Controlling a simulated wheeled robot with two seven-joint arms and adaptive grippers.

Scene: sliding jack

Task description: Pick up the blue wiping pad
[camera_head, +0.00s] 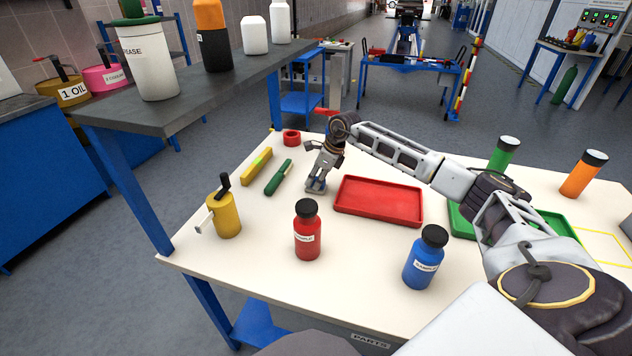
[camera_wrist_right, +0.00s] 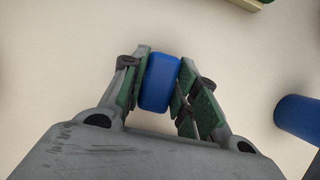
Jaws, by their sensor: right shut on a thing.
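The blue wiping pad (camera_wrist_right: 160,82) is a small rounded blue block in the right wrist view. It sits between the two green-lined fingers of my right gripper (camera_wrist_right: 160,90), which is shut on it. In the head view my right gripper (camera_head: 316,186) points down at the white table, just left of the red tray. The pad is mostly hidden by the fingers there, and I cannot tell whether it still touches the table. My left gripper is not in view.
The red tray (camera_head: 378,201) lies right of the gripper. Nearer stand a red bottle (camera_head: 307,232), blue bottle (camera_head: 425,259) and yellow can (camera_head: 225,214). The raised grey shelf (camera_head: 190,92) edges the left side.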

